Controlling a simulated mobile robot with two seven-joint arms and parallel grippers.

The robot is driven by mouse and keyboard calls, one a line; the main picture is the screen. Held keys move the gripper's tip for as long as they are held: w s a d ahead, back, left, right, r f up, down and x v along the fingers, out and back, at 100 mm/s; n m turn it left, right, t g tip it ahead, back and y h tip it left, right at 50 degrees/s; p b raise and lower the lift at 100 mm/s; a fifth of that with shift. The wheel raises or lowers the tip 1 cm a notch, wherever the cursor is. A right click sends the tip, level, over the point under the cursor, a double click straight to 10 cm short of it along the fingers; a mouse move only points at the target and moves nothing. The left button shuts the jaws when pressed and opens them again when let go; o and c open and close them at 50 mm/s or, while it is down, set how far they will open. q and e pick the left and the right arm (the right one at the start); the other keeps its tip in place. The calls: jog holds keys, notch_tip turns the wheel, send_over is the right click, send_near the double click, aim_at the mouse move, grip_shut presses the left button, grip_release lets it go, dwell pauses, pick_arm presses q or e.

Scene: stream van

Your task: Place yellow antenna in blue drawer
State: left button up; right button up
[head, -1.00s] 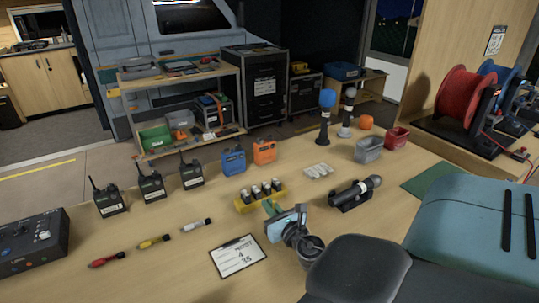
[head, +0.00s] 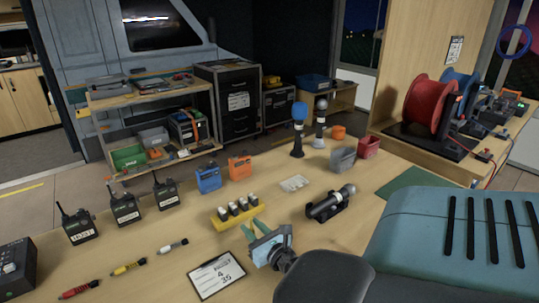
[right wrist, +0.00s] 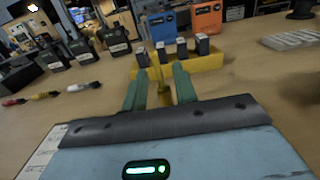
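The yellow antenna (head: 128,267) lies on the table at the front left, between a red one (head: 78,289) and a white one (head: 172,245). It also shows at the left of the right wrist view (right wrist: 45,95). My right gripper (head: 263,226) is open and empty over the table, well to the right of the antenna, by a yellow battery holder (head: 236,219). Its two green fingers stand apart in the right wrist view (right wrist: 160,90). A blue bin (head: 313,82) stands on the back bench; I cannot tell whether it is the blue drawer. My left gripper is out of view.
Several black radios (head: 124,207) stand behind the antennas. A blue pack (head: 208,180) and an orange pack (head: 240,168) stand behind the battery holder. A clipboard (head: 217,276) lies between the antennas and my right gripper. A microphone (head: 331,203) lies to the right. Table between antennas and holder is mostly clear.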

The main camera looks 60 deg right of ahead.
jog(key=v, duration=0.9)
jog(key=shift+b, duration=0.4)
